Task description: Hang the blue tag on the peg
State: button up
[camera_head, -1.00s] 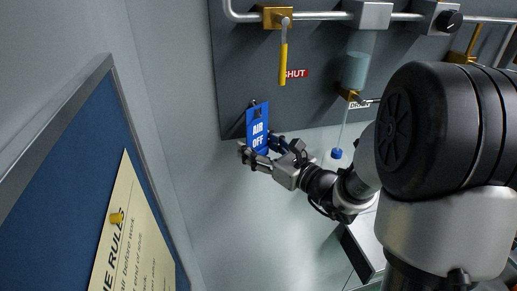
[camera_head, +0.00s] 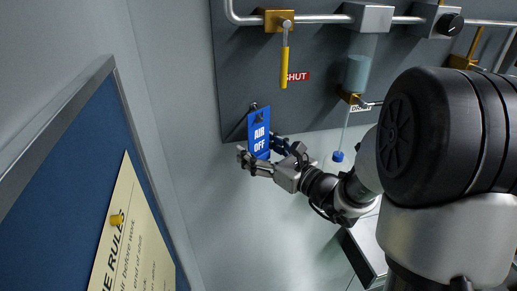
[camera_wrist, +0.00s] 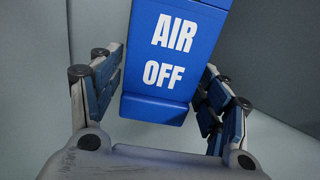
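The blue tag (camera_head: 260,138), lettered AIR OFF, is at the lower left corner of the grey panel, slightly tilted in the head view. A small dark peg (camera_head: 254,105) shows at its top edge; I cannot tell whether the peg passes through the tag's hole. My gripper (camera_head: 264,155) is at the tag's lower part, one finger on each side. In the wrist view the tag (camera_wrist: 168,55) lies between my fingers (camera_wrist: 160,95), with narrow gaps beside it, so my gripper looks open. The tag's top is out of the wrist view.
A yellow-handled valve (camera_head: 285,65) and a red SHUT label (camera_head: 298,76) are on the panel (camera_head: 235,60) above. A clear bowl (camera_head: 357,72) and a blue-capped tube end (camera_head: 338,156) are to the right. A blue notice board (camera_head: 60,190) stands at left.

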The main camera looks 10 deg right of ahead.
jog(key=shift+o, duration=0.8)
